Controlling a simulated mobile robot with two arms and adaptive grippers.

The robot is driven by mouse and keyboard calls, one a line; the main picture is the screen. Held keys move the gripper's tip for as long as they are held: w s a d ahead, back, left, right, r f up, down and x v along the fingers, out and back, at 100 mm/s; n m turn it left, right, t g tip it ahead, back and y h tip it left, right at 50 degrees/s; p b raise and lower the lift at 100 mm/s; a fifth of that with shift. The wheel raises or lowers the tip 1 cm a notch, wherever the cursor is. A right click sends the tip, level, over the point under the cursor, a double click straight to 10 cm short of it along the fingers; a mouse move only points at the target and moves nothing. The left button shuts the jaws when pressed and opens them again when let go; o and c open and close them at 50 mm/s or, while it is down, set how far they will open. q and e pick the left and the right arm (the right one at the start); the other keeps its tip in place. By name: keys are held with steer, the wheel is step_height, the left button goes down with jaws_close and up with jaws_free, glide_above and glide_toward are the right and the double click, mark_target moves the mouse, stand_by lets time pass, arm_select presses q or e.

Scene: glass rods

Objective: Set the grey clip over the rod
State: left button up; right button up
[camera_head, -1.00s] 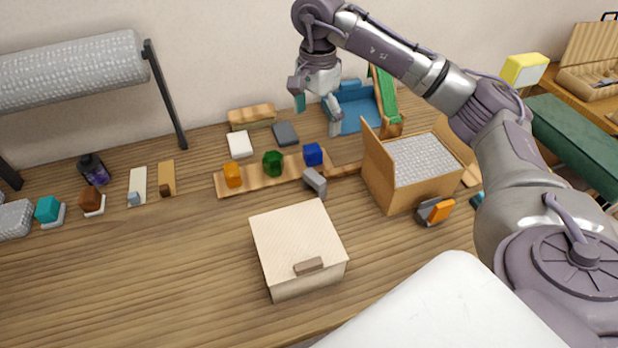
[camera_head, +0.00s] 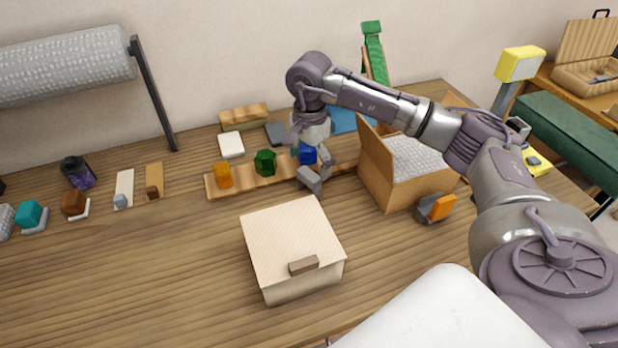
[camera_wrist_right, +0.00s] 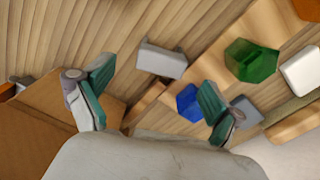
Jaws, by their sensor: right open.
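The grey clip (camera_head: 309,180) is a small block-like piece on the table, at the front edge of the wooden board. In the right wrist view the clip (camera_wrist_right: 162,60) shows a channel-like shape and lies just beyond the space between the fingers. My right gripper (camera_head: 311,160) is open and low, close above and behind the clip; its two teal-padded fingers (camera_wrist_right: 156,85) stand apart with nothing between them. I cannot clearly pick out a glass rod. My left gripper is not in view.
The board (camera_head: 213,190) carries an orange, a green (camera_head: 265,162) and a blue block (camera_head: 307,154). An open cardboard box (camera_head: 377,178) stands close to the right. A lidded pale box (camera_head: 291,240) stands in front.

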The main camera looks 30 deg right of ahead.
mark_target(309, 174)
steer(key=shift+f+p, duration=0.85)
steer(key=shift+f, duration=2.1)
